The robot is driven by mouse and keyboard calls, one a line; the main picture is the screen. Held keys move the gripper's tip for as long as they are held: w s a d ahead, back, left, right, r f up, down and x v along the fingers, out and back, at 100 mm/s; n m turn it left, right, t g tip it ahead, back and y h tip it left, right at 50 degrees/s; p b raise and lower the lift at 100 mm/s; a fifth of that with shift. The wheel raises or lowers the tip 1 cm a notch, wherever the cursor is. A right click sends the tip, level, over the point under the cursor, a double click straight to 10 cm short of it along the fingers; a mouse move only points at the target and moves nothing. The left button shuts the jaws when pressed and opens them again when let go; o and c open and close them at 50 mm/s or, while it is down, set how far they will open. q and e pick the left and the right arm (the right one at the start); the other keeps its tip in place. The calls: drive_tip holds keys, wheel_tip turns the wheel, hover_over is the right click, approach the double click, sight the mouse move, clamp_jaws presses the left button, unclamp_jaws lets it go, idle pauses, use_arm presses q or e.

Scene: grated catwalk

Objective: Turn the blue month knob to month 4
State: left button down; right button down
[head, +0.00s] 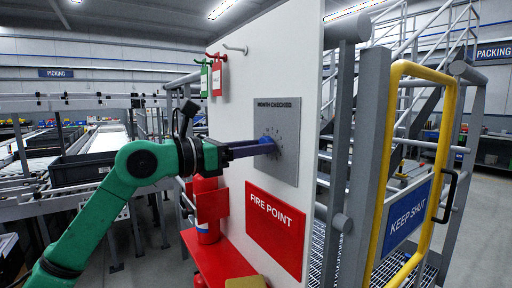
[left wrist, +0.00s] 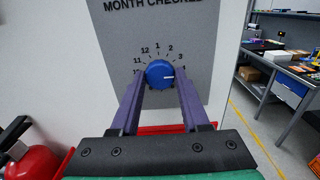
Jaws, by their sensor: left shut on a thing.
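The blue month knob (head: 267,143) sits on a grey dial plate (head: 285,115) headed "MONTH CHECKED". The 4 lies at the edge of my right-hand finger, and the numbers lower down are hidden. My left gripper (head: 262,149) reaches the plate from the left; its purple fingers (left wrist: 160,82) are shut on the knob, one on each side. My right gripper is in neither view.
A red "FIRE POINT" sign (head: 275,229) is below the plate. A red extinguisher (head: 207,212) stands on a red shelf left of the panel. Red and green tags (head: 217,75) hang above. A yellow-framed gate (head: 431,165) is at the right.

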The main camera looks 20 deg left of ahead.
use_arm(q)
drive_tip(key=shift+c, duration=1.9)
unclamp_jaws()
drive_tip(key=b+v, duration=0.7)
drive_tip(key=v, duration=0.7)
drive_tip(key=shift+s, duration=0.3)
drive_tip(key=shift+a, duration=0.15)
